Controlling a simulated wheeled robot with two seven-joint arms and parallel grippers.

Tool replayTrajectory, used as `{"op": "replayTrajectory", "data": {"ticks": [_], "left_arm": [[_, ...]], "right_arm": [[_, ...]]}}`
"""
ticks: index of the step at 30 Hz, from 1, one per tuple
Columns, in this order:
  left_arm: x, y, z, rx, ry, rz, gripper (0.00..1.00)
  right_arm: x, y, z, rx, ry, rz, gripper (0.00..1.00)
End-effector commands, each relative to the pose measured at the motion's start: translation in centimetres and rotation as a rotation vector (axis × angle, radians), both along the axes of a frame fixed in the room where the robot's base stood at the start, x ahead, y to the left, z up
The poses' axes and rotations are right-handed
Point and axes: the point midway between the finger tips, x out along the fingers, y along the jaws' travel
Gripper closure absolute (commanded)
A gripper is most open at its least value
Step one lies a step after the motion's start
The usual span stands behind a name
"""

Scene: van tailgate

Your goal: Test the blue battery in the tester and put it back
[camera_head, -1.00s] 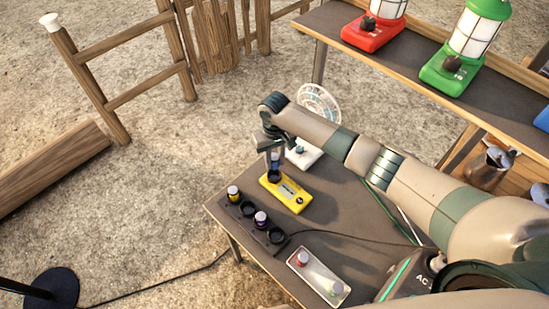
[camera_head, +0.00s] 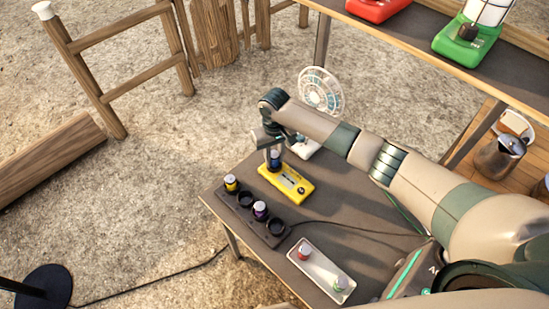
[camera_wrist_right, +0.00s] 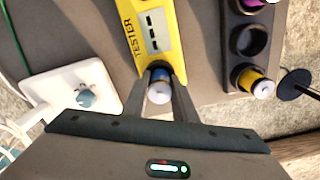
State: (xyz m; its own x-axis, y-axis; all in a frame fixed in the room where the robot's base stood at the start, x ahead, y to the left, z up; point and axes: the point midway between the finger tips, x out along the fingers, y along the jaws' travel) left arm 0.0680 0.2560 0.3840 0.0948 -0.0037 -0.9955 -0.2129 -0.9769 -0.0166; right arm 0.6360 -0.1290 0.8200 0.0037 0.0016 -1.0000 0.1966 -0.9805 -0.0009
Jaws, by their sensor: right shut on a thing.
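The blue battery (camera_head: 274,158) has a pale top and stands upright at the socket end of the yellow tester (camera_head: 292,184). Its lower part appears to be in the socket; how deep I cannot tell. My right gripper (camera_head: 272,146) is shut on the battery, and the wrist view shows a finger on each side of the battery (camera_wrist_right: 159,88). The tester's panel (camera_wrist_right: 152,30) shows dark bars. The black battery rack (camera_head: 252,213) holds a yellow battery (camera_head: 231,183) and a purple battery (camera_head: 260,209); two of its cups are empty. My left gripper is not in view.
A white tray (camera_head: 318,272) holds a red and a green battery. A white fan (camera_head: 320,92) stands behind the tester, close to my right arm. A cable crosses the table (camera_head: 360,215). A shelf (camera_head: 420,45) with lanterns is at the upper right.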

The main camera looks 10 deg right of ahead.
Motion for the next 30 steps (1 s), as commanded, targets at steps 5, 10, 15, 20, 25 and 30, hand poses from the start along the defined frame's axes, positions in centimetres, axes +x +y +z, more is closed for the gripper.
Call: {"op": "replayTrajectory", "data": {"ticks": [5, 10, 15, 20, 25, 30], "left_arm": [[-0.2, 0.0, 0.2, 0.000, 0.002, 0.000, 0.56], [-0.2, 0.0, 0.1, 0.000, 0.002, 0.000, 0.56], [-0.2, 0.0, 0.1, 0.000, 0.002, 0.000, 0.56], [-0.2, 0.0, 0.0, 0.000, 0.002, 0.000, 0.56], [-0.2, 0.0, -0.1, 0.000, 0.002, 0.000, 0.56], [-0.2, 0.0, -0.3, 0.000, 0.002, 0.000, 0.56]], "right_arm": [[-0.3, -0.1, -1.2, -0.004, 0.004, 0.000, 1.00], [-0.5, -0.1, -1.6, -0.005, 0.007, 0.000, 1.00], [-0.5, -0.1, -1.8, -0.007, 0.009, 0.000, 1.00], [-0.5, -0.1, -1.9, -0.006, 0.008, 0.000, 0.57], [-0.5, -0.1, -1.7, -0.006, 0.008, 0.000, 0.57], [-0.5, 0.0, -0.8, -0.005, 0.007, 0.000, 0.57]]}}
